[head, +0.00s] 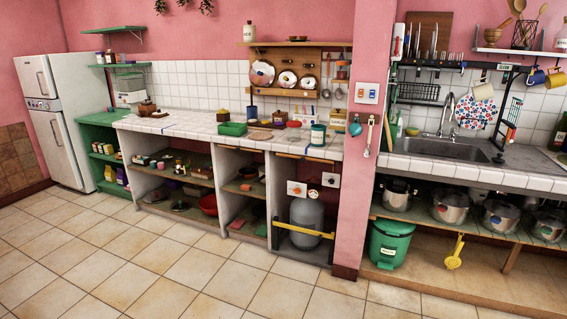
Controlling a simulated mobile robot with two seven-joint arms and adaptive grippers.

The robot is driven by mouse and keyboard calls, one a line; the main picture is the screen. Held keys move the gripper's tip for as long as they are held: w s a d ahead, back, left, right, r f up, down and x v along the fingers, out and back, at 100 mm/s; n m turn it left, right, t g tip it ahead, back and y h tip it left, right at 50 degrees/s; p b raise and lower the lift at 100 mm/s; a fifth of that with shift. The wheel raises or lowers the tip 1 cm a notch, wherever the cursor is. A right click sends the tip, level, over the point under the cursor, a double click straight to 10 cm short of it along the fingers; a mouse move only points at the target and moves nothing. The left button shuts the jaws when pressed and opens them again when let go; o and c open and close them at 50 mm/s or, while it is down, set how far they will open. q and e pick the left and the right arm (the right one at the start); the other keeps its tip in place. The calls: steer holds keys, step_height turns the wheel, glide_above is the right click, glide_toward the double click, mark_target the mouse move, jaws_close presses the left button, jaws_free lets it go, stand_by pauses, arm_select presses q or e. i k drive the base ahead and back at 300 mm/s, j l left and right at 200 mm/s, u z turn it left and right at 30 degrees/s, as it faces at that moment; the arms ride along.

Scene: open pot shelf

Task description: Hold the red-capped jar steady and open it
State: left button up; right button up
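I cannot make out a red-capped jar for certain at this distance. A small red item (294,124) lies on the tiled counter (190,119), but it is too small to tell what it is. A teal and white canister (318,135) stands near the counter's front edge, to the right of it. Small jars or packets (168,163) sit in the open cubby below the counter, with their caps unclear. Neither of my grippers is in view.
A green box (232,129) sits on the counter. A pink pillar (356,190) separates this counter from the sink (445,149). The tiled floor (200,270) in front is clear.

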mark_target(293, 133)
steer(key=i+j+u, duration=0.25)
steer(key=i, duration=0.4)
steer(key=i+u, duration=0.3)
steer(key=i, duration=0.35)
steer(key=i+z, duration=0.25)
steer(key=i, duration=0.15)
steer(key=i+j+z, duration=0.25)
steer(key=i, duration=0.15)
steer(key=i+j+z, duration=1)
steer(key=i+l, duration=0.05)
